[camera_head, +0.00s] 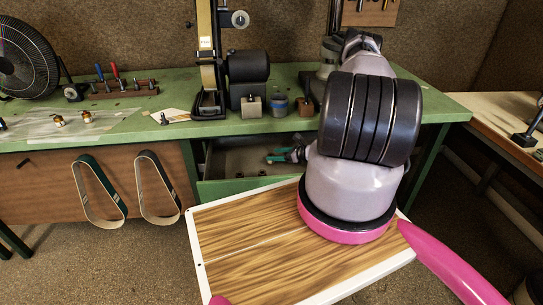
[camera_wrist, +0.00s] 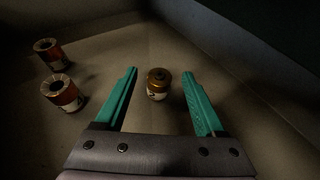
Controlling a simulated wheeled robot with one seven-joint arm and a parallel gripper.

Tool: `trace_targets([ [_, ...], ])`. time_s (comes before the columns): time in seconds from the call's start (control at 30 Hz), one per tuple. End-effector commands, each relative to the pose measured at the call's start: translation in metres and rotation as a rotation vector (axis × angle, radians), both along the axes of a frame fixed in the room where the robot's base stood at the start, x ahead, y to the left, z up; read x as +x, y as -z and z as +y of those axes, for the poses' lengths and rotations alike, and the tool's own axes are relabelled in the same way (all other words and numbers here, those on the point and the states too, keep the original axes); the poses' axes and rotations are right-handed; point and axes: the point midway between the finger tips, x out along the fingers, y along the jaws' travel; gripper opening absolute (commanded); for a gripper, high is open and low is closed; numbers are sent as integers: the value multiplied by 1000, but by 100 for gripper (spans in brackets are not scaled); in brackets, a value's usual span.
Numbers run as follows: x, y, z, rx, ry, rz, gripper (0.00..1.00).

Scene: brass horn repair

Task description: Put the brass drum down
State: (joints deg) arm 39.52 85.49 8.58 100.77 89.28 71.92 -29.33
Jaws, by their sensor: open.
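The brass drum (camera_wrist: 157,86) stands upright on the drawer floor in the wrist view, with a brass top and a pale label on its side. My gripper (camera_wrist: 160,74) is open. Its teal fingers lie to either side of the drum in the picture, with a visible gap on both sides. The fingers touch nothing that I can see. In the head view my gripper (camera_head: 287,155) is low inside the open drawer (camera_head: 225,190) under the green bench. I cannot make out the brass drum with certainty in the head view.
Two copper-coloured spools, an upper one (camera_wrist: 47,52) and a lower one (camera_wrist: 63,92), stand left of my gripper in the wrist view. A drawer wall (camera_wrist: 235,50) rises at the right. The green bench top (camera_head: 290,80) overhangs behind the drawer and carries a belt grinder (camera_head: 208,60).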

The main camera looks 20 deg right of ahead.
Motion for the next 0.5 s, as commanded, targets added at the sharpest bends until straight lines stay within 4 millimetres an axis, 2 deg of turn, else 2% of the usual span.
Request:
trace_targets([
  [0.03, -9, -5, -9, 0, 4, 1, 72],
  [0.23, -41, -21, -32, 0, 4, 1, 72],
  [0.5, -65, -34, -48, 0, 1, 0, 72],
])
